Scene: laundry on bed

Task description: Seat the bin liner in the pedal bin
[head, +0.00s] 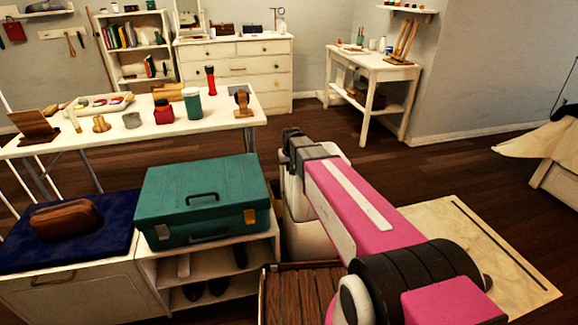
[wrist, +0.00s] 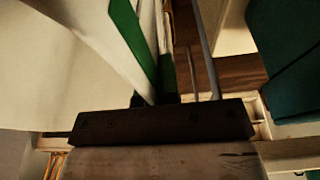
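My gripper (head: 291,145) is at the end of my pink arm, above a cream-white upright body (head: 307,238) that appears to be the pedal bin. My arm hides much of this body, including most of its top. In the wrist view, a white piece with a green stripe (wrist: 132,35) lies right in front of my gripper (wrist: 156,99). It may be the liner, but I cannot be sure. A broad cream surface (wrist: 50,70) fills the left side there. The fingertips are dark and partly hidden, so I cannot see whether they are apart or shut on the white piece.
A teal case (head: 205,195) sits on a low white shelf (head: 150,270) left of the bin. A slatted wooden crate (head: 300,292) is in front. A pale board (head: 480,250) lies on the floor at right. Open wooden floor (head: 350,180) extends behind my arm.

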